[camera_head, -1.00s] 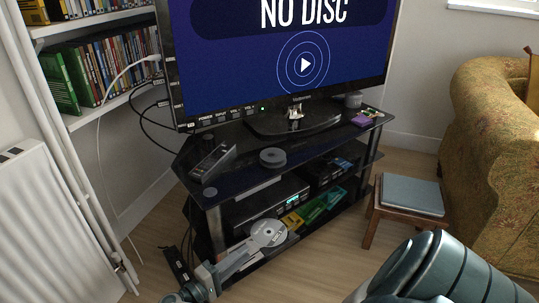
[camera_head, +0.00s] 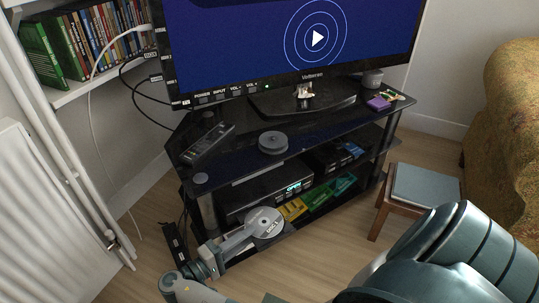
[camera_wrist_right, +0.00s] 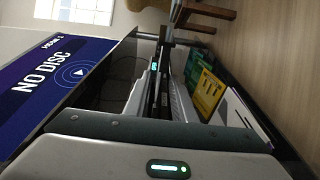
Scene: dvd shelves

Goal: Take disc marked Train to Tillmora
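A pale disc (camera_head: 265,222) lies roughly flat, face up, in front of the disc player (camera_head: 258,203) on the TV stand. Its printing is too small to read. My right gripper (camera_head: 243,236) reaches in from the lower left, with its fingertips at the disc's left edge. In the right wrist view the fingers (camera_wrist_right: 163,88) lie above and below a thin, dark, edge-on shape. I cannot tell whether they are closed on it or whether a tray lies under the disc. The player's green display appears to read OPEN. My left gripper is not in view.
The TV (camera_head: 300,45) stands on the black glass stand (camera_head: 235,165), with a remote (camera_head: 208,145) and a dark round item (camera_head: 273,142). Yellow and green cases (camera_head: 318,200) lie on the lower shelf. A stool (camera_head: 425,190) and radiator (camera_head: 55,220) flank the stand.

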